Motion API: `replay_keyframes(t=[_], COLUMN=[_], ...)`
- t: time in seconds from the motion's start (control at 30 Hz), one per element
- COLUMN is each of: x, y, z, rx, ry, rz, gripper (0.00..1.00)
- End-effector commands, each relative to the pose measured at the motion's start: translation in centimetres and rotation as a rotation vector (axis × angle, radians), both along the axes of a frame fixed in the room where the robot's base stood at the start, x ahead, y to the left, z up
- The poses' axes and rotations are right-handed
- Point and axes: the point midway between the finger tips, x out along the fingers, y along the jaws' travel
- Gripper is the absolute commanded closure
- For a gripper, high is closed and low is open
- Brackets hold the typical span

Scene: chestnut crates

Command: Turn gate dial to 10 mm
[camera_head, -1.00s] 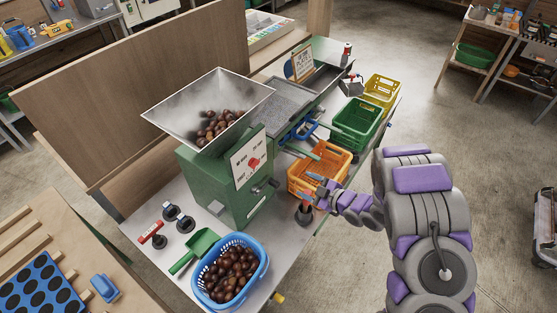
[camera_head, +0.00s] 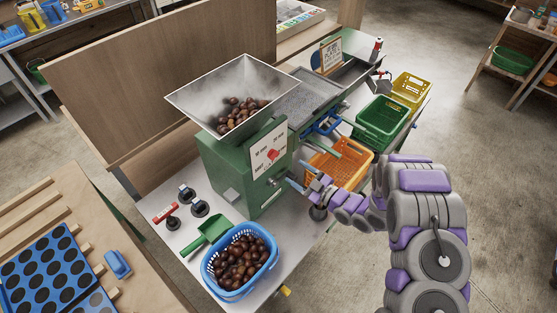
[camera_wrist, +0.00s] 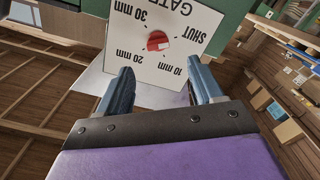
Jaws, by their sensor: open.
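The gate dial is a red knob (camera_head: 271,155) on a white plate (camera_head: 261,163) on the front of the green machine (camera_head: 222,172). In the wrist view the red knob (camera_wrist: 157,41) sits on the plate, which appears upside down with SHUT, 10 mm, 20 mm and 30 mm marks around it. A pale mark shows on the knob; its exact setting is hard to read. My gripper (camera_head: 302,175) is open and empty, in front of the plate and to the right of the dial in the head view. In the wrist view its fingertips (camera_wrist: 160,76) are apart, with the knob beyond them.
A steel hopper (camera_head: 225,98) with chestnuts tops the machine. A blue basket of chestnuts (camera_head: 212,274) and a green scoop (camera_head: 210,232) are in front. Orange (camera_head: 326,160), green (camera_head: 379,128) and yellow (camera_head: 412,88) crates stand on the right. A lever juts out near my gripper.

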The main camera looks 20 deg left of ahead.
Motion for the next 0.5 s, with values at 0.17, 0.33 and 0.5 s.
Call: replay_keyframes(t=[0.17, 0.33, 0.5], x=[1.2, 2.2, 3.2], y=[2.9, 5.8, 7.8], z=[0.0, -0.1, -0.1], rx=[0.001, -0.001, -0.003], ry=[-0.005, -0.003, -0.004], rz=[0.002, 0.002, 0.0], gripper=[0.34, 0.34, 0.34])
